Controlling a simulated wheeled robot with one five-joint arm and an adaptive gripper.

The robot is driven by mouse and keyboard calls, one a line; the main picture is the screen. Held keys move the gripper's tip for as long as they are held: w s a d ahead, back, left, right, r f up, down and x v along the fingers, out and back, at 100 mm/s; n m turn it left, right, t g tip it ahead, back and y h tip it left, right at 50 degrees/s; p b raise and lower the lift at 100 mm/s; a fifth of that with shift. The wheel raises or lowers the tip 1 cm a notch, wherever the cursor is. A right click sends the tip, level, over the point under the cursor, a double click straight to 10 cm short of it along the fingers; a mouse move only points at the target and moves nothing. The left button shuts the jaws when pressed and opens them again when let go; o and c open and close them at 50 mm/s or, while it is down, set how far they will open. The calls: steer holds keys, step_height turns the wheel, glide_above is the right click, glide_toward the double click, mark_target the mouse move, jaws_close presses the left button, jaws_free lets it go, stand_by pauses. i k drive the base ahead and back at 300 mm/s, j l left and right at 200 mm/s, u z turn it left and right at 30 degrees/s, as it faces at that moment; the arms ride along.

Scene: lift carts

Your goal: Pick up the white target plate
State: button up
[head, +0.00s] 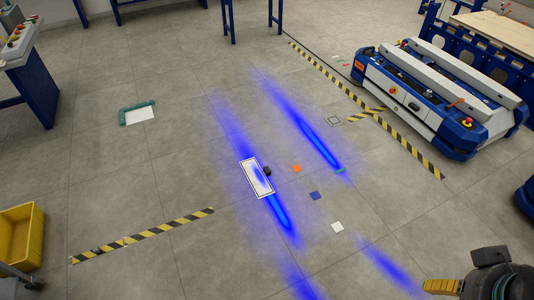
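A white rectangular plate (250,170) with a dark border lies flat on the grey floor near the middle of the head view. A blue light streak crosses part of it. A small black object (267,171) sits at its right edge; I cannot tell whether they touch. Another white rectangle (140,115) lies further left, with a green bracket around part of its edge. A small white square (337,227) lies to the lower right. The frame does not show which one is the target.
An orange square (296,168) and a blue square (315,195) lie right of the bordered plate. A blue-and-white lift cart (440,90) stands at the upper right. A yellow bin (20,237) is at the lower left. The floor left of the plate is open.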

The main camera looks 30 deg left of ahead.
mark_target(261, 191)
steer(key=u, duration=0.85)
